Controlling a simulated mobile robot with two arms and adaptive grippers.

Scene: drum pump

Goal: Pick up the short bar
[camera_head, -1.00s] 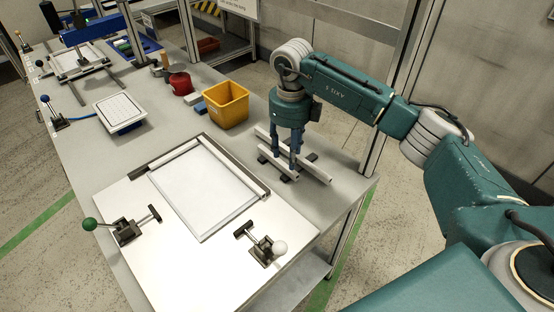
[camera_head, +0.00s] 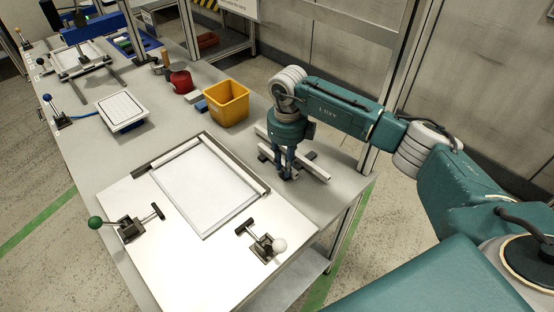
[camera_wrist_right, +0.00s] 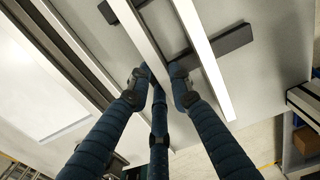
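The short bar (camera_head: 265,151) is a pale, straight bar on the right end of the bench, beside a longer parallel bar (camera_head: 316,171). Both lie across dark supports. My right gripper (camera_head: 285,176) points down at the near part of the short bar. In the right wrist view the short bar (camera_wrist_right: 138,35) runs between my right gripper's fingertips (camera_wrist_right: 160,77), which are drawn in close on both its sides. The fingers hide part of the bar. The longer bar (camera_wrist_right: 207,55) lies just outside the right finger. My left gripper is not in view.
A white plate with a framed panel (camera_head: 205,188) and two toggle clamps (camera_head: 130,228) (camera_head: 262,242) lies left of the bars. A yellow bin (camera_head: 226,104), a blue block (camera_head: 201,107) and a red container (camera_head: 181,82) stand behind. A metal post rises behind my arm.

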